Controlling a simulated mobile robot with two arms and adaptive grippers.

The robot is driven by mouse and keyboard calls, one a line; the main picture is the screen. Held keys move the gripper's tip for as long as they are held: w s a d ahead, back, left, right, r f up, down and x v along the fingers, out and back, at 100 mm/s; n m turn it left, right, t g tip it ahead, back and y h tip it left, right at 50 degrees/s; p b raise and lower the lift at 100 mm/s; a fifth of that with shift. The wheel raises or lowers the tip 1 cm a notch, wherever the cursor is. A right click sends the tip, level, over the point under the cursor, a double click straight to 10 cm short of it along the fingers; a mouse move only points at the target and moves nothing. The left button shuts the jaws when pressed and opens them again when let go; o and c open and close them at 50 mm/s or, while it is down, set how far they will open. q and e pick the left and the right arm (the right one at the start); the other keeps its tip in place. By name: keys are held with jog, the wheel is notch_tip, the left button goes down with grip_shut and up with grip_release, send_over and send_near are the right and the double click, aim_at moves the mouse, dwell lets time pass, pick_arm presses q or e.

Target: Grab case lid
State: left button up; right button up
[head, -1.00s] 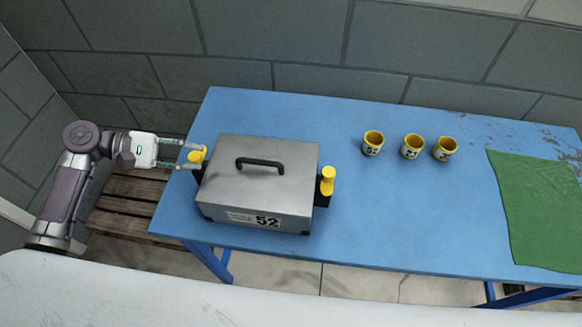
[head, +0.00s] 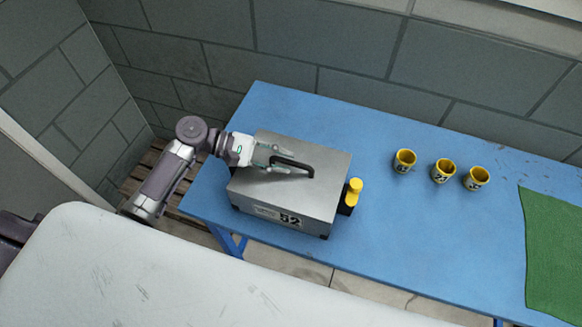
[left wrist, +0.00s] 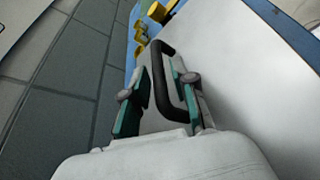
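The grey metal case (head: 262,209) marked 52 stands shut on the blue table. Its flat lid (head: 285,194) carries a black handle (head: 298,165). A yellow-topped latch (head: 354,187) shows on the case's right side; the left latch is hidden by my arm. My left gripper (head: 283,160) is over the lid at the handle, fingers apart. In the left wrist view the black handle (left wrist: 158,72) lies between the two spread fingers, with a gap visible; I cannot tell whether either finger touches it. My right gripper is not in view.
A block wall (head: 330,45) rises behind the table. A wooden pallet (head: 148,165) is on the floor at left.

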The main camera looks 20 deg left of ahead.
pick_arm(q)
jog(key=shift+x, duration=1.2)
grip_shut()
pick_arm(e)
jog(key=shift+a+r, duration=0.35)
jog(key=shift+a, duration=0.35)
pick_arm(q)
jog(key=shift+r, duration=0.1)
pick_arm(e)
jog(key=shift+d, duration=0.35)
